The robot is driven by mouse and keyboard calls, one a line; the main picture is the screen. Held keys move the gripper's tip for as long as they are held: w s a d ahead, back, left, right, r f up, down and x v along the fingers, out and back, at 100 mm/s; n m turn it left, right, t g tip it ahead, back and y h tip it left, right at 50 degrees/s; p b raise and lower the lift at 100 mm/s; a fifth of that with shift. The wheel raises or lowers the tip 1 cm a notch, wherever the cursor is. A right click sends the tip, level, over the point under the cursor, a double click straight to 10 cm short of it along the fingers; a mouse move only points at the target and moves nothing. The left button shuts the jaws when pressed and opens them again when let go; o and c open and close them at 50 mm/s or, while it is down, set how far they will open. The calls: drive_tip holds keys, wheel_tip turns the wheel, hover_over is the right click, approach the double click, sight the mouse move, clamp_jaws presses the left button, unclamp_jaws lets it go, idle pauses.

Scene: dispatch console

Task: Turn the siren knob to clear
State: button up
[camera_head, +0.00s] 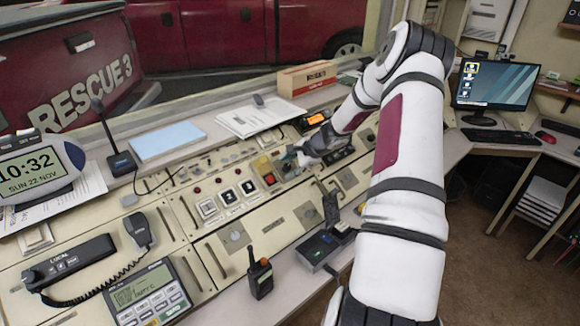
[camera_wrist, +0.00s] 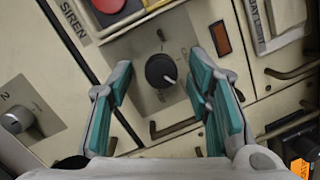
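The siren knob (camera_wrist: 158,68) is a round black dial on a brushed metal plate (camera_wrist: 128,42), beneath a red button; the word SIREN is printed to the left. Its white pointer mark faces the lower right in the wrist view. I cannot tell how far the fingertips are above the panel. In the head view, my gripper (camera_head: 304,157) is over the console and hides the knob.
An orange indicator (camera_wrist: 220,38) and a dark handle lie nearby. In the head view, a walkie-talkie (camera_head: 260,279) and a dark cradle device (camera_head: 322,248) stand in front.

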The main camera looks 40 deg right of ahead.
drive_tip(key=v, duration=1.2)
idle(0.4)
drive_tip(key=s+a+r+n+g, duration=0.1)
drive_tip(key=a+r+n+g, duration=0.1)
drive_tip(key=a+r+n, duration=0.8)
drive_tip(key=s+a+r+n+g, duration=0.15)
drive_tip(key=a+r, duration=0.35)
drive_tip(key=a, duration=1)
drive_tip(key=s+a+r+n, duration=0.3)
drive_tip(key=s+a+n, duration=0.3)
drive_tip(key=s, duration=0.4)
drive_tip(key=s+a+r+n+h, duration=0.1)
drive_tip(key=s+a+r+n, duration=0.2)
drive_tip(key=s+a+n, duration=0.3)
drive_tip(key=s+a, duration=0.1)
drive_tip(key=s, duration=0.4)
drive_tip(key=shift+a+r+t, duration=0.3)
drive_tip(key=shift+t, duration=0.05)
